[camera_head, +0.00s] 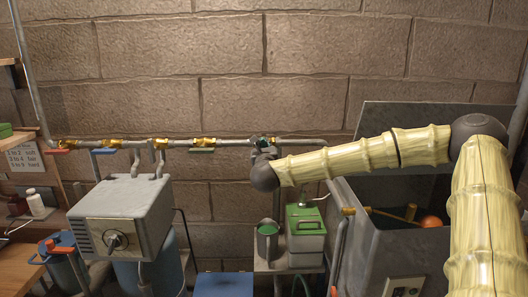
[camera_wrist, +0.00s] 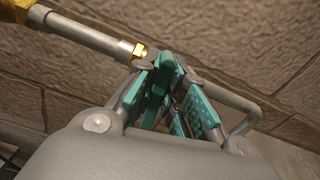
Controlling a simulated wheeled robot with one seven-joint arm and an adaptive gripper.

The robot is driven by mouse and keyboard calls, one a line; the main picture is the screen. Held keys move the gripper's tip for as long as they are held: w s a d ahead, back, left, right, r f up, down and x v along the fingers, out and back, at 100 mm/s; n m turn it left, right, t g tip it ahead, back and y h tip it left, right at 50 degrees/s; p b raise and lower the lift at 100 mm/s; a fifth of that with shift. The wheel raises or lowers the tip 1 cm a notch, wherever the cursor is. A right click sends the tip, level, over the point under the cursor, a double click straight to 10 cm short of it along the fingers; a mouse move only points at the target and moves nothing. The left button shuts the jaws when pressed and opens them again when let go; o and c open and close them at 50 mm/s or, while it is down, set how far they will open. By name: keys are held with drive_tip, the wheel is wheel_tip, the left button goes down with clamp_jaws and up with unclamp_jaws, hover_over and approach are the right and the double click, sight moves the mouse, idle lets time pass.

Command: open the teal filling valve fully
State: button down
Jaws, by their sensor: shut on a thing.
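The teal filling valve is at the gripper end of the wall pipe, mostly hidden by my gripper. Its brass fitting (camera_wrist: 140,50) shows in the wrist view, where the grey pipe meets the jaws. My gripper (camera_head: 263,143) is at the pipe in the head view, with my arm reaching in from the right. In the wrist view my gripper (camera_wrist: 172,100) is shut on the teal handle, with teal pads close around it. Pads and handle are of like colour, so the handle's exact angle cannot be told.
A grey heater box (camera_head: 120,215) stands below left. A green-lidded canister (camera_head: 305,232) and a large grey tank (camera_head: 405,245) stand below right.

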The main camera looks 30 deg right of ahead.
drive_tip(key=n+b, duration=0.3)
drive_tip(key=shift+w+a+f+n, duration=0.15)
drive_tip(key=shift+a+f+n, duration=0.05)
drive_tip(key=shift+f+n, duration=0.1)
drive_tip(key=shift+w+a+f+n+b, duration=0.15)
drive_tip(key=shift+n+b, duration=0.7)
drive_tip(key=shift+n, duration=1.3)
drive_tip(key=shift+a+f+n+b, duration=0.15)
drive_tip(key=shift+n+b, duration=0.7)
drive_tip(key=shift+n, duration=1.25)
drive_tip(key=shift+w+a+f+n+b, duration=0.2)
drive_tip(key=shift+n+b, duration=0.65)
drive_tip(key=shift+n, duration=1.3)
drive_tip(key=shift+s+d+f, duration=0.1)
drive_tip(key=shift+s, duration=0.05)
drive_tip(key=c, duration=1.5)
unclamp_jaws()
drive_tip(key=shift+s, duration=0.1)
drive_tip(key=v, duration=1.1)
drive_tip(key=shift+s, duration=0.35)
